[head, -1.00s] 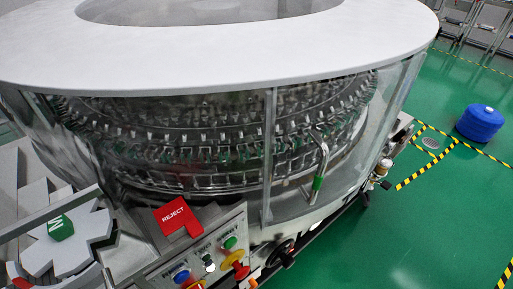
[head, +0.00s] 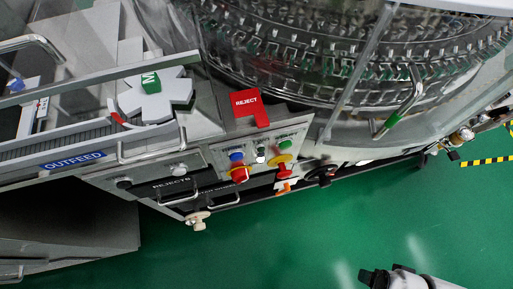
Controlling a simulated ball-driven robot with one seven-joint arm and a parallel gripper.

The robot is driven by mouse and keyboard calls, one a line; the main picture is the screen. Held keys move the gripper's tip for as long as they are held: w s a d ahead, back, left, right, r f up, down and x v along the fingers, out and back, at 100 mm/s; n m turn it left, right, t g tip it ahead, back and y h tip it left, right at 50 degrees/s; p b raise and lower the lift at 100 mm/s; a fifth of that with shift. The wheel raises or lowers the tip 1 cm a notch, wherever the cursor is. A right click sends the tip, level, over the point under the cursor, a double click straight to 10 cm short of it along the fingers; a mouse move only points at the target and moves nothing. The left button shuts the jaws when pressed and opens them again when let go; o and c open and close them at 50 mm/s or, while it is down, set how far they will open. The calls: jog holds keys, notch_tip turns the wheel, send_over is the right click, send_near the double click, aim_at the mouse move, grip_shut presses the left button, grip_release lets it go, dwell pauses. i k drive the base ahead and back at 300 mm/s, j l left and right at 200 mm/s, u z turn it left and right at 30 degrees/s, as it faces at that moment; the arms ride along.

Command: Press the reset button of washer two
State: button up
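The washer (head: 330,75) is a large round machine with clear guards and a metal carousel inside. Its slanted control panel (head: 220,152) is at the centre of the head view. On the panel are a blue button (head: 237,156), a white button (head: 261,155) and a green button (head: 286,145). Their labels are too small to read, so I cannot tell which is reset. No washer number is legible. My gripper (head: 374,278) shows partly at the bottom edge, dark-tipped, well below and right of the panel, apart from it. I cannot tell whether it is open.
A red emergency-stop-like knob (head: 240,174) and a red-yellow switch (head: 282,163) sit close below the buttons. A red REJECT sign (head: 247,103) stands above. The outfeed conveyor (head: 75,159) and a REJECTS drawer (head: 172,185) are at left. Green floor (head: 300,235) before the panel is clear.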

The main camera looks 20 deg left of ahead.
aim_at(237, 156)
jog(key=u, duration=0.85)
